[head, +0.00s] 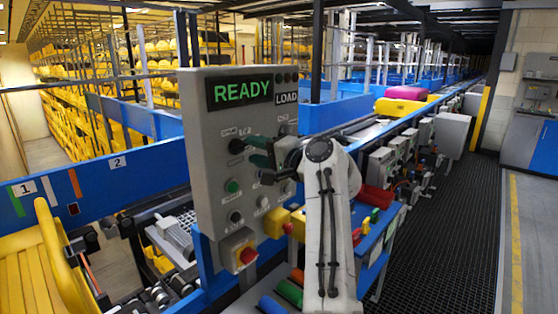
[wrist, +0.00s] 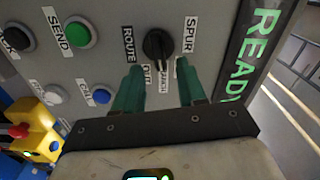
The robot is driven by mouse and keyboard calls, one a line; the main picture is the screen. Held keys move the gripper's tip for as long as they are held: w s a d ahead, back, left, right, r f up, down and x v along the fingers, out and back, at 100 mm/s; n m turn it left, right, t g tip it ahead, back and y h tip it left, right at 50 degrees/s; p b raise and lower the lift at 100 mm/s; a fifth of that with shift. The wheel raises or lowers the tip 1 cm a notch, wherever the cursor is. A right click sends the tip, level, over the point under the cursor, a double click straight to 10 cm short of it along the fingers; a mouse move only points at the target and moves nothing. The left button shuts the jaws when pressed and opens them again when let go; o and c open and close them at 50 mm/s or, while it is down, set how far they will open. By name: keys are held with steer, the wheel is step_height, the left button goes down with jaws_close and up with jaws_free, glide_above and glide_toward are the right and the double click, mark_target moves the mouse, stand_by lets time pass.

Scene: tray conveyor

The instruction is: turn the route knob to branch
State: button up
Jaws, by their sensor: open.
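The route knob (wrist: 157,45) is a round black knob on a grey control panel (head: 196,92), beside a label reading ROUTE. A SPUR label sits to its right in the wrist view, and small labels below it are partly hidden or hard to read. The knob (head: 236,146) also shows in the head view. My gripper (wrist: 160,67) has two green fingers, open and empty, with their tips just below the knob on either side in the picture. It also shows in front of the panel in the head view (head: 252,151). I cannot tell whether the fingers touch the knob.
A green SEND button (wrist: 77,32), a blue button (wrist: 102,96) and a white button (wrist: 54,94) are near the knob. A READY display (head: 240,92) is above. The conveyor runs behind.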

steer(key=b+v, duration=0.2)
steer(key=v, duration=0.6)
steer(key=shift+s+d, duration=0.15)
steer(key=shift+d, duration=0.05)
steer(key=s+d+f+n+g+h, duration=0.1)
steer(key=s+d+f+h, duration=0.35)
steer(key=f, duration=0.65)
steer(key=s+d+f+g+h, duration=0.1)
steer(key=s+d+f, duration=0.5)
steer(key=f, duration=0.5)
steer(key=s+d+f+n+g+h, duration=0.1)
steer(key=s+d+f+h, duration=0.2)
steer(key=d+f, duration=0.6)
steer(key=s+d+f+n+g+h, duration=0.1)
steer(key=s+d+f+g+h, duration=0.15)
steer(key=s+f, duration=0.55)
steer(key=s+d+f+n+g+h, duration=0.1)
steer(key=s+d+f, duration=0.4)
steer(key=s, duration=0.5)
steer(key=s+d+f+g+h, duration=0.1)
steer(key=s, duration=0.8)
steer(key=s+d+f+g+h, duration=0.1)
steer(key=s+f+g, duration=0.1)
steer(key=s, duration=0.7)
steer(key=shift+s+d+f+n, duration=0.2)
steer(key=shift+s+f+n, duration=0.1)
steer(key=shift+n, duration=0.1)
steer(key=shift+w+g, duration=0.1)
steer(key=shift+g, duration=0.15)
steer(key=shift+c, duration=0.4)
